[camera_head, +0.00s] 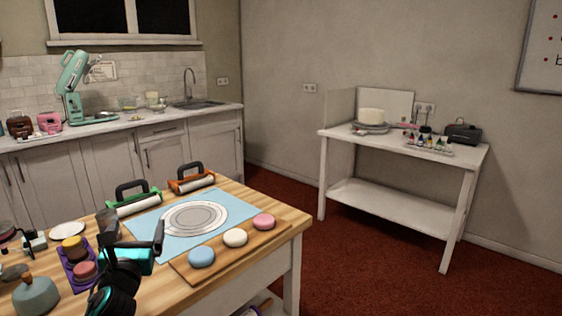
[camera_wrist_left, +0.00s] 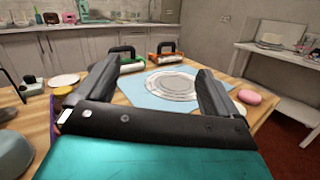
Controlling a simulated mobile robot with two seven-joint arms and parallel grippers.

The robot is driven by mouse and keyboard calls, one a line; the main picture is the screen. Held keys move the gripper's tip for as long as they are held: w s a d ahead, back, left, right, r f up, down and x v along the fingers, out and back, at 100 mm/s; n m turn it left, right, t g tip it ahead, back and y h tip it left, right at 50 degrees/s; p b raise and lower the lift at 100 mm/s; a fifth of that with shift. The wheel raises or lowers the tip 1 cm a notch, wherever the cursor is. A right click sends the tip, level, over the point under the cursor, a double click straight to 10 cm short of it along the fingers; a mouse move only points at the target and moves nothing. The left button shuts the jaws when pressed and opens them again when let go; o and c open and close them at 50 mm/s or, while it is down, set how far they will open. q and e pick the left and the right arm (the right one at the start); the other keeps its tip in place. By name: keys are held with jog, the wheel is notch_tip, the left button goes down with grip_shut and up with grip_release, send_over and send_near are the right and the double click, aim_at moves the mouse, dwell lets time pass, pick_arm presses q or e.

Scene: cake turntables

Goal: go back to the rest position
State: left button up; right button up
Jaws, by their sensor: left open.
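My left gripper (camera_head: 134,234) is over the front left part of the wooden table (camera_head: 283,222). Its two fingers are spread and nothing is between them. In the left wrist view the open fingers (camera_wrist_left: 156,72) frame the far side of the table, with the light blue mat (camera_wrist_left: 140,96) and its white ringed disc (camera_wrist_left: 172,85) beyond them. My right gripper is in neither view. The gripper hides part of the table beneath it.
A board (camera_head: 217,257) carries blue, cream and pink rounds. Green (camera_head: 136,205) and orange (camera_head: 190,184) handled rollers stand behind the mat. A purple tray (camera_head: 68,264) and a grey-green pot (camera_head: 36,296) are left of the gripper.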

pick_arm(q)
jog(key=w+a+r+m+t+h, duration=0.1)
jog(key=w+a+r+m+t, duration=0.15)
jog(key=w+r, duration=0.65)
jog(key=s+d+f+n+g+h, duration=0.1)
jog(key=s+d+f+n, duration=0.3)
jog(key=f+n, duration=0.4)
jog(key=s+d+f+n+g+h, duration=0.2)
jog(key=f+n, duration=0.6)
jog(key=n, duration=0.6)
jog(key=s+d+f+n+g+h, duration=0.2)
jog(key=s+d+f+n, duration=0.4)
jog(key=n, duration=0.5)
jog(key=shift+s+d+f+g+p, duration=0.1)
jog(key=shift+s+f+g+p, duration=0.3)
jog(key=shift+s+f+g, duration=0.6)
jog(key=s+d+f+g, duration=0.1)
jog(key=s+d+f, duration=0.3)
jog(key=s, duration=0.8)
jog(key=s+d+f+n+g+h, duration=0.1)
jog(key=s+d+f, duration=0.3)
jog(key=s, duration=0.7)
notch_tip(320, 180, down, 2)
jog(key=shift+s+g, duration=0.4)
jog(key=shift+g, duration=0.35)
